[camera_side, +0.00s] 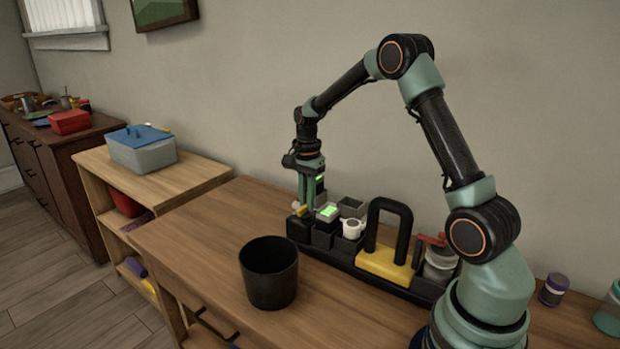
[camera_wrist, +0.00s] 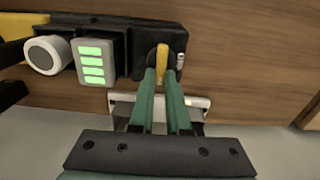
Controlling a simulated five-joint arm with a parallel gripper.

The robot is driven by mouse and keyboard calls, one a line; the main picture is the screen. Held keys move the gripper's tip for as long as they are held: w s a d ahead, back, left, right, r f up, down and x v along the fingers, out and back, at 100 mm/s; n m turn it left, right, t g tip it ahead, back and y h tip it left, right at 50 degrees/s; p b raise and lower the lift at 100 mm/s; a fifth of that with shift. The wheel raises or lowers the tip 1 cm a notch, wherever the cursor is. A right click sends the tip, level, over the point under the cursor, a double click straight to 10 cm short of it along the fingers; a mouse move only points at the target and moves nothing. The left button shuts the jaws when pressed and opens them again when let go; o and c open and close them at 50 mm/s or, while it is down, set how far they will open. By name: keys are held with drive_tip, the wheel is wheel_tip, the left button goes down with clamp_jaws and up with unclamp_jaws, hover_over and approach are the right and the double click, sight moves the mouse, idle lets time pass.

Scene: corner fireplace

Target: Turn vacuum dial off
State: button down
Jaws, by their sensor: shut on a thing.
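The vacuum dial shows in the wrist view as a narrow yellow lever (camera_wrist: 162,56) on a black block (camera_wrist: 142,38). It points away from my gripper, roughly upright in that picture. My gripper (camera_wrist: 161,74) has its two green fingers on either side of the lever, shut on it. The fingers hide part of the dial, and I cannot read any markings.
Beside the dial are a grey box with green lit bars (camera_wrist: 93,62) and a white round knob (camera_wrist: 45,55). A yellow block with a black handle (camera_side: 386,262) stands further right. A black bin (camera_side: 269,274) stands in front. The table's left part is clear.

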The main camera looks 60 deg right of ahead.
drive_tip(key=n, duration=0.4)
drive_tip(key=shift+w+a+n, duration=0.1)
drive_tip(key=shift+w+n, duration=0.2)
drive_tip(key=shift+n, duration=0.1)
drive_tip(key=n, duration=0.4)
drive_tip(key=shift+w+a+r+n, duration=0.1)
drive_tip(key=shift+w+a+n, duration=0.05)
drive_tip(key=shift+w+n, duration=0.15)
drive_tip(key=n, duration=0.4)
drive_tip(key=shift+w+a, duration=0.1)
drive_tip(key=shift+a, duration=0.15)
drive_tip(key=shift+a+n, duration=0.15)
drive_tip(key=shift+n, duration=0.9)
drive_tip(key=shift+a+n, duration=0.1)
drive_tip(key=shift+n, duration=0.95)
drive_tip(key=c, duration=0.9)
unclamp_jaws()
